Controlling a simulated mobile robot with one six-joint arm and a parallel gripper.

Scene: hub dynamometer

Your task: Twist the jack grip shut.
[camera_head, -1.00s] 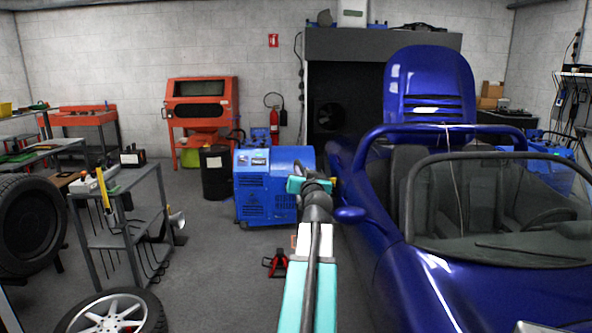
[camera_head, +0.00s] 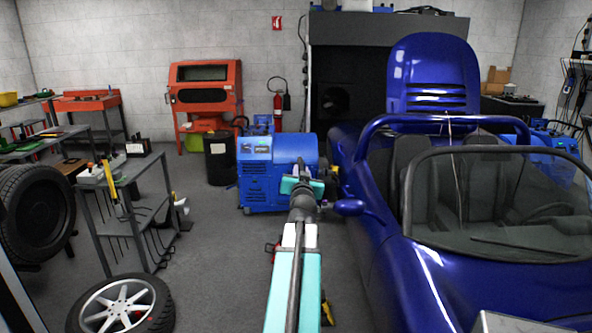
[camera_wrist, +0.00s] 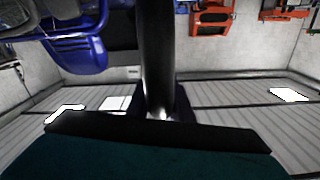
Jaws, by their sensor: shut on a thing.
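In the wrist view a black round bar, which looks like the jack grip (camera_wrist: 157,50), runs down the middle of the picture. My gripper (camera_wrist: 158,112) is shut around its lower end, between dark jaws. In the head view my arm reaches forward from the bottom middle and hides its jaws and the grip. A small red part, apparently of the jack (camera_head: 270,247), shows on the floor at the arm's left side. The rest of the jack is hidden behind the arm.
A blue machine (camera_head: 275,170) stands beyond my arm. The blue open-top car (camera_head: 395,240) is close on the right.

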